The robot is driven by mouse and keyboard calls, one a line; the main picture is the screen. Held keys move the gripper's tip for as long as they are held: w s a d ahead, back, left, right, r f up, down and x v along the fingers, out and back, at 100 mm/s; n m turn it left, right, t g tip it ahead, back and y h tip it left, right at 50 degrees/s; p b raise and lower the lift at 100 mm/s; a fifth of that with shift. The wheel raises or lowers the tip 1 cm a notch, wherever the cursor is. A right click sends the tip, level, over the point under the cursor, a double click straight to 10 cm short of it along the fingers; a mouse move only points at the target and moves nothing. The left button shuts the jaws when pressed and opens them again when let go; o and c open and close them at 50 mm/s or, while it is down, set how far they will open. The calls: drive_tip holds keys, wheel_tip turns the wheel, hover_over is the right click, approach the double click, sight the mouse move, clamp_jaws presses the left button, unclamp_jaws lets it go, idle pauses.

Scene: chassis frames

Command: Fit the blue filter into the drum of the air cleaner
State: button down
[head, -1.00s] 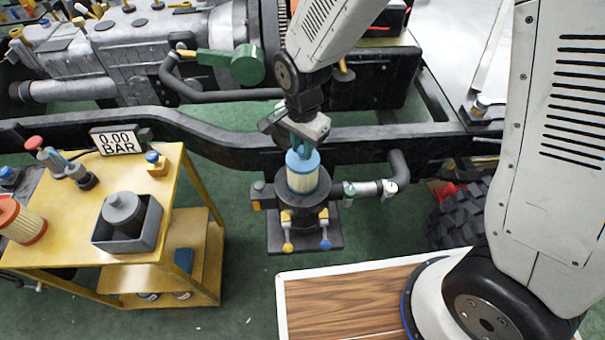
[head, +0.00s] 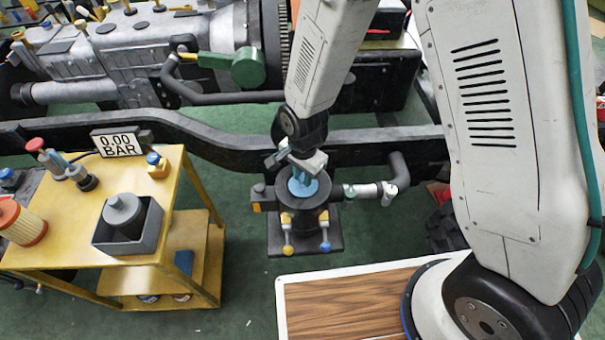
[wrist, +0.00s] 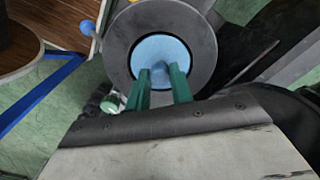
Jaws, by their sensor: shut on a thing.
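The blue filter (head: 304,187) sits down inside the black drum (head: 303,222) of the air cleaner, with only its blue top showing in the head view. My gripper (head: 301,176) is above the drum. In the wrist view its green fingers (wrist: 160,76) are shut on the small blue knob at the middle of the filter's top. The filter's pale pleated side is hidden in the drum.
A yellow cart (head: 90,247) at the left holds a red-ended orange filter (head: 22,222), a grey tray (head: 128,243) with a dark part, and a gauge reading 0.00 BAR (head: 118,143). Yellow and blue clamps hang on the drum's front. A black frame rail (head: 215,143) runs behind.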

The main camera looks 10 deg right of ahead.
drive_tip(key=shift+f, duration=0.1)
drive_tip(key=c, duration=1.2)
unclamp_jaws()
drive_tip(key=shift+c, duration=0.2)
wheel_tip(320, 180, up, 12)
drive_tip(key=shift+r, duration=0.2)
drive_tip(key=s+d+r+n+t, duration=0.1)
drive_tip(key=s+d+r+n, duration=0.3)
drive_tip(key=d+r, duration=0.45)
drive_tip(key=s+d+r+n, duration=0.2)
drive_tip(key=s+d+r, duration=0.4)
drive_tip(key=d+r, duration=0.3)
drive_tip(key=s+d+r+n, duration=0.3)
drive_tip(key=s+r, duration=0.1)
drive_tip(key=s, duration=0.5)
drive_tip(key=shift+s+d+r, duration=0.15)
drive_tip(key=shift+s+r, duration=0.1)
drive_tip(key=shift+r, duration=0.15)
